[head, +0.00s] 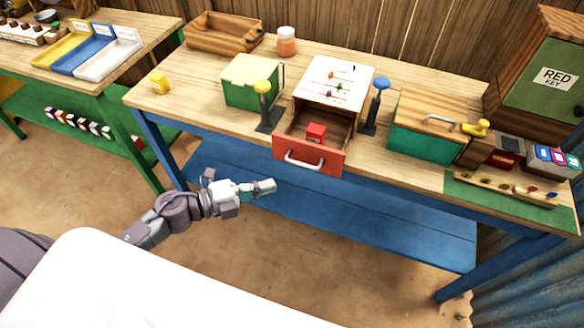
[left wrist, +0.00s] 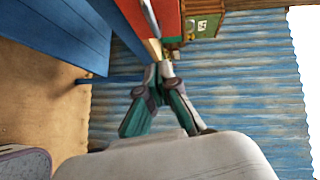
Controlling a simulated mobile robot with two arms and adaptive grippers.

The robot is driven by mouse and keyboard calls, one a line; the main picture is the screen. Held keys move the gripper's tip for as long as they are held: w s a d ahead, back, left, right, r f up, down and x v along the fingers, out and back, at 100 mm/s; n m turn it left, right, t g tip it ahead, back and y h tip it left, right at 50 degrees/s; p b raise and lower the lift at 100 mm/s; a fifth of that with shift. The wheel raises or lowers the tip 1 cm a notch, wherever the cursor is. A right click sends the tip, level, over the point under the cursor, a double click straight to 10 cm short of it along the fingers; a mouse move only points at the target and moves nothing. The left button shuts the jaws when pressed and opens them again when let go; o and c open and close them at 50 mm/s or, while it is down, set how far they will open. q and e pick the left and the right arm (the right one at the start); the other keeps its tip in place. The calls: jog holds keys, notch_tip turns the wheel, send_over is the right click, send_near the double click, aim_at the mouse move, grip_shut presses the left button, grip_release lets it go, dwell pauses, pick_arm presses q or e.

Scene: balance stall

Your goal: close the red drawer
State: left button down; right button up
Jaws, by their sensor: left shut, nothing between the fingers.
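The red drawer (head: 309,154) stands pulled out from its white-topped cabinet (head: 334,78) at the front edge of the table. It has a pale bar handle (head: 304,161) on its front, and a small red block (head: 316,132) sits inside. My left gripper (head: 272,186) is shut and empty, in front of and below the drawer, a little left of the handle in the head view. In the left wrist view the shut fingers (left wrist: 160,72) point toward the red drawer front (left wrist: 153,20). My right gripper is not in view.
A yellow-knobbed post (head: 264,105) and a blue-knobbed post (head: 374,105) flank the drawer. A green box (head: 251,80) stands left, and a wood-lidded green box (head: 428,120) right. A blue shelf (head: 370,215) lies below the tabletop. Sandy floor in front is open.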

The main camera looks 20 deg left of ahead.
aim_at(306, 167)
pick_arm(q)
jog(key=w+d+f+p, duration=0.1)
jog(key=w+d+p, duration=0.1)
jog(key=w+d, duration=0.2)
jog(key=shift+w+f, duration=0.35)
jog(key=shift+w, duration=1.55)
jog(key=shift+d, duration=0.1)
